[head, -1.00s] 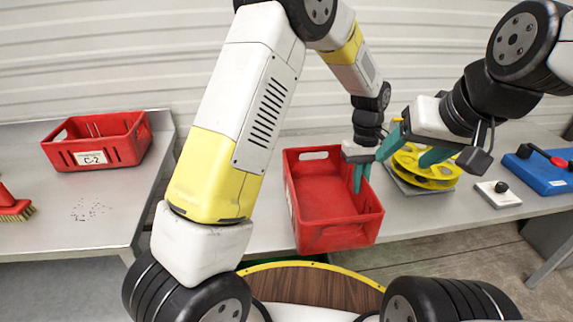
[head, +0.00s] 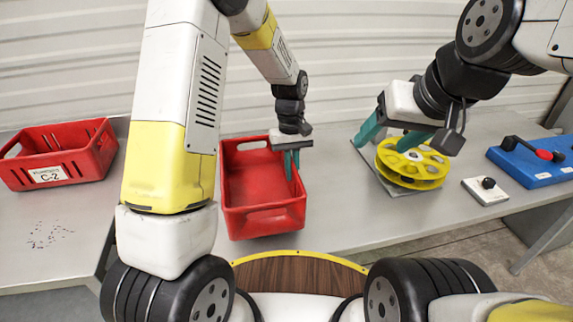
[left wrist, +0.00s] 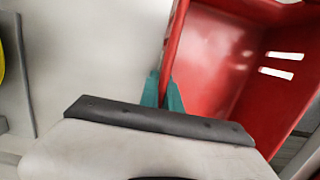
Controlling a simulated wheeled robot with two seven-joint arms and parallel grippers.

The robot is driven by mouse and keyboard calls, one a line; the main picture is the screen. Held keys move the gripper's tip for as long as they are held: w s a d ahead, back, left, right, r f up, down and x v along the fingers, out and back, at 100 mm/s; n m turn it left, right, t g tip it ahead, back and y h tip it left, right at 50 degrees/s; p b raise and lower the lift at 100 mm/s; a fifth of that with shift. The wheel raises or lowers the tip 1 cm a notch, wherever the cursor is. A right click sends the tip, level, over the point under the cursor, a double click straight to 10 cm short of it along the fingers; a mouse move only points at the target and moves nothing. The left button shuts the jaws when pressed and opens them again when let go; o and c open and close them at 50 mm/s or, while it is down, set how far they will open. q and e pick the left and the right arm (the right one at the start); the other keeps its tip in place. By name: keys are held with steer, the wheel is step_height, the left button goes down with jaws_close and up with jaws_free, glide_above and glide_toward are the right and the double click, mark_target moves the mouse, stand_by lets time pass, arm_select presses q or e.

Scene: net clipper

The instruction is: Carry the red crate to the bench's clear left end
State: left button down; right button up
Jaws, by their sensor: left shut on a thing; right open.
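The red crate (head: 262,183) is an open, empty-looking box at the left part of the grey bench (head: 345,205). My left gripper (head: 291,163) is shut on the crate's right wall, with one teal finger inside and the other outside. The left wrist view shows that red wall between the teal fingers (left wrist: 162,95), and the crate's inside (left wrist: 225,60) to the right. I cannot tell whether the crate rests on the bench or hangs just above it. My right gripper (head: 390,132) is open and empty above the yellow reel (head: 412,163).
Another red crate (head: 48,174), labelled C-2, stands on a separate table (head: 75,215) at the left. A blue board (head: 532,166) and a small white box with a black knob (head: 485,190) lie at the bench's right. My left arm hides the bench's left edge.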

arm_select(q)
steer(key=shift+a+f, duration=0.15)
steer(key=shift+a, duration=0.95)
steer(key=shift+f, duration=1.7)
steer(key=c, duration=1.6)
jaws_free()
steer(key=shift+f, duration=0.1)
steer(key=shift+o, duration=0.2)
step_height(320, 180, up, 11)
steer(key=w, duration=0.2)
step_height(320, 180, up, 8)
steer(key=t, duration=0.2)
glide_above(285, 193)
steer(key=s+a, duration=0.1)
steer(key=a, duration=0.3)
steer(key=s+a+r+m+t+h, duration=0.1)
steer(key=s+a+r+m+t, duration=0.1)
steer(key=s, duration=0.7)
steer(key=s+a+r+m+t, duration=0.1)
steer(key=s+a+r+t, duration=0.2)
steer(key=s+r, duration=0.3)
steer(key=s+t, duration=0.1)
steer(key=s, duration=0.1)
steer(key=shift+s+a+r+m+h, duration=0.35)
steer(key=shift+s+a+m+h, duration=0.05)
